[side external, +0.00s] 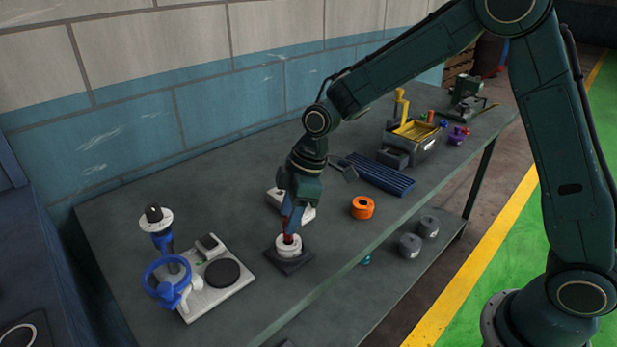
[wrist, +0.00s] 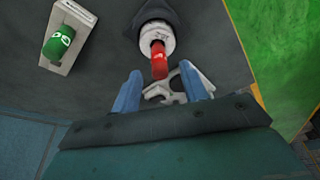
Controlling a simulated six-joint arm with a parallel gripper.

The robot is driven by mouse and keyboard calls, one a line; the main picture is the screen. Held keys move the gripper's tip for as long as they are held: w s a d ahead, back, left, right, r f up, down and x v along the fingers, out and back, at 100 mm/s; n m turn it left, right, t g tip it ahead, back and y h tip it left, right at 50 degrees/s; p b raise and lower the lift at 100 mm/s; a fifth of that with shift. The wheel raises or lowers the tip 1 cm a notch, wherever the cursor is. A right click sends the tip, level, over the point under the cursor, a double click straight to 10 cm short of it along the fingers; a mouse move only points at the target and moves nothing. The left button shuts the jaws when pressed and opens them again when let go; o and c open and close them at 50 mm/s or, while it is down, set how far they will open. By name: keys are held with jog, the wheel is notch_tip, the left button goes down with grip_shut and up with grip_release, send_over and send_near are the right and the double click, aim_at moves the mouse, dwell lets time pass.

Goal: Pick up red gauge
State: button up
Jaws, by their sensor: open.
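The red gauge (wrist: 158,62) stands in a white round holder (wrist: 155,37) on a dark square base in the wrist view. In the side external view a small part of the red gauge (side external: 288,239) shows at the top of the white holder (side external: 288,246), on its dark base (side external: 289,262). My gripper (wrist: 168,85) is open, its two blue fingers to either side of and just short of the red gauge in the wrist picture. In the side external view my gripper (side external: 290,222) points down right over the holder and partly hides the gauge. Contact cannot be told.
A green gauge (wrist: 58,43) lies in a white block (wrist: 68,30) close by. An orange ring (side external: 362,207) sits to the right, a blue ribbed tray (side external: 378,174) behind it. The bench's front edge is near.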

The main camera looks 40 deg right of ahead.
aim_at(286, 238)
jog(key=shift+x, duration=2)
grip_shut()
